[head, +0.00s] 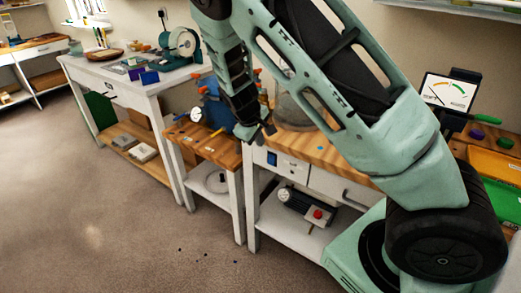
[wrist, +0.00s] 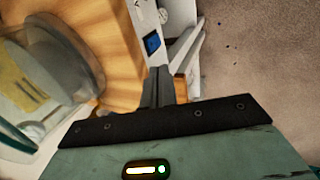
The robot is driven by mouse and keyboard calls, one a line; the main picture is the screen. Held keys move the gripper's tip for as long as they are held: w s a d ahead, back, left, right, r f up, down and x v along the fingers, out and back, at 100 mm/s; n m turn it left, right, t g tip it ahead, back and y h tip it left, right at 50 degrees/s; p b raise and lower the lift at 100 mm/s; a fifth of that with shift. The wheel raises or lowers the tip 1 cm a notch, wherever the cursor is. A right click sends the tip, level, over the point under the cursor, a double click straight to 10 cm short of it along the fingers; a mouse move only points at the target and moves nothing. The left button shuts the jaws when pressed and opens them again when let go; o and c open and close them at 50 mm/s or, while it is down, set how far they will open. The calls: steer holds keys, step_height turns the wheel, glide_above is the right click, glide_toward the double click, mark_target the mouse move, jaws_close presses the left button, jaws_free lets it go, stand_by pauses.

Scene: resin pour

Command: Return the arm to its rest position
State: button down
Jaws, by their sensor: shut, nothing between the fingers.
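My arm reaches up and across the head view, folded over the workbench. My gripper (head: 257,131) points down at its lower end, just in front of the bench's front edge. In the wrist view the two dark fingers of my gripper (wrist: 163,86) are together, with nothing held between them. The wooden workbench (head: 340,152) is partly hidden behind my arm. It also shows in the wrist view (wrist: 118,62), left of the fingers.
A clear rounded vessel (head: 288,112) stands on the bench behind my arm, close to the gripper. A blue machine (head: 214,112) stands on the lower bench to the left. A gauge display (head: 449,93) and a yellow tray (head: 494,161) are at right. The floor (head: 95,215) is open at left.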

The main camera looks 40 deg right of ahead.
steer(key=shift+s+a+r, duration=0.1)
steer(key=shift+r, duration=0.75)
steer(key=s+a+r+n+g+y, duration=0.1)
steer(key=s+a+r+y, duration=0.15)
steer(key=s+a, duration=0.6)
steer(key=s+a+r+g+y, duration=0.1)
steer(key=s+a+r+y, duration=0.15)
steer(key=s+a, duration=0.6)
steer(key=s+a+r+n, duration=0.1)
steer(key=s+a+r, duration=0.2)
steer(key=s, duration=0.3)
steer(key=s+a+r+n, duration=0.1)
steer(key=s+a+r, duration=0.2)
steer(key=s+a, duration=0.2)
steer(key=s, duration=0.2)
steer(key=shift+s+a+n, duration=0.15)
steer(key=shift+s+n, duration=0.15)
